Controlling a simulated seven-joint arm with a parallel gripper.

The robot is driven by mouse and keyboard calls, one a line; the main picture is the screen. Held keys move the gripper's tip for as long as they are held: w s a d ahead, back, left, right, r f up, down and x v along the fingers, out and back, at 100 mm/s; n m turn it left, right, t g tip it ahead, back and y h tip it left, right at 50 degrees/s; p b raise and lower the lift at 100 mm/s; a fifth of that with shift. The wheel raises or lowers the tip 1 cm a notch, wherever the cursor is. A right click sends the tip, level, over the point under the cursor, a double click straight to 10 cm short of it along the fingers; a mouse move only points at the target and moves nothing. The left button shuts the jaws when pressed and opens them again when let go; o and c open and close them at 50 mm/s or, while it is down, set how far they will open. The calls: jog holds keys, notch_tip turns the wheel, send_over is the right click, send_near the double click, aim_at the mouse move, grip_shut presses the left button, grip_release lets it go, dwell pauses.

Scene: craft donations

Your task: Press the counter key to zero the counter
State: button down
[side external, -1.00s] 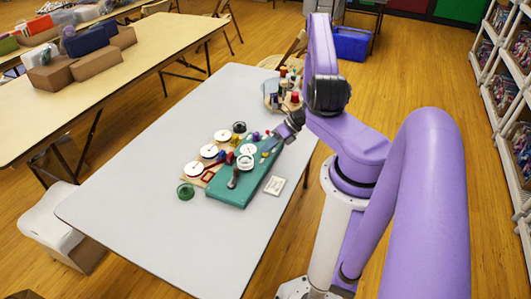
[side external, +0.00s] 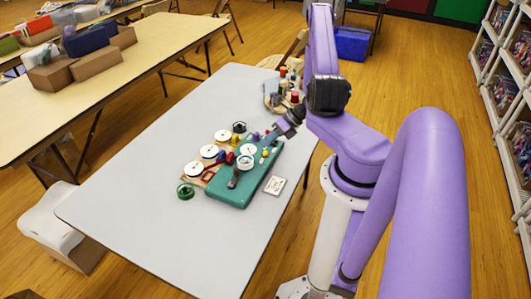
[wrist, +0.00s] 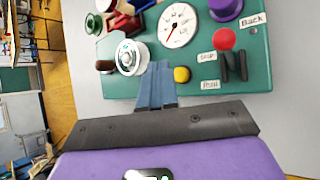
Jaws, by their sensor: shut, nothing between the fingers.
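A teal board (side external: 228,192) lies on the grey table; it also fills much of the wrist view (wrist: 120,66). On it in the wrist view are a white dial with a red needle (wrist: 179,24), a silver round part with a brown handle (wrist: 130,58), a yellow button (wrist: 181,75), a red knob (wrist: 224,39) and a purple knob (wrist: 226,8). I cannot tell for certain which part is the counter key. My gripper (wrist: 158,68) is shut and empty, its blue fingertips over the board between the silver part and the yellow button. It also shows at the board's far end (side external: 268,142).
White discs (side external: 209,151) and a green ring-shaped part (side external: 186,191) lie left of the board. A white card (side external: 275,185) lies to its right. A round tray of bottles (side external: 281,95) stands behind. The table's near part (side external: 170,225) is clear.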

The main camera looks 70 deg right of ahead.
aim_at(268, 152)
jog(key=shift+r, duration=2.05)
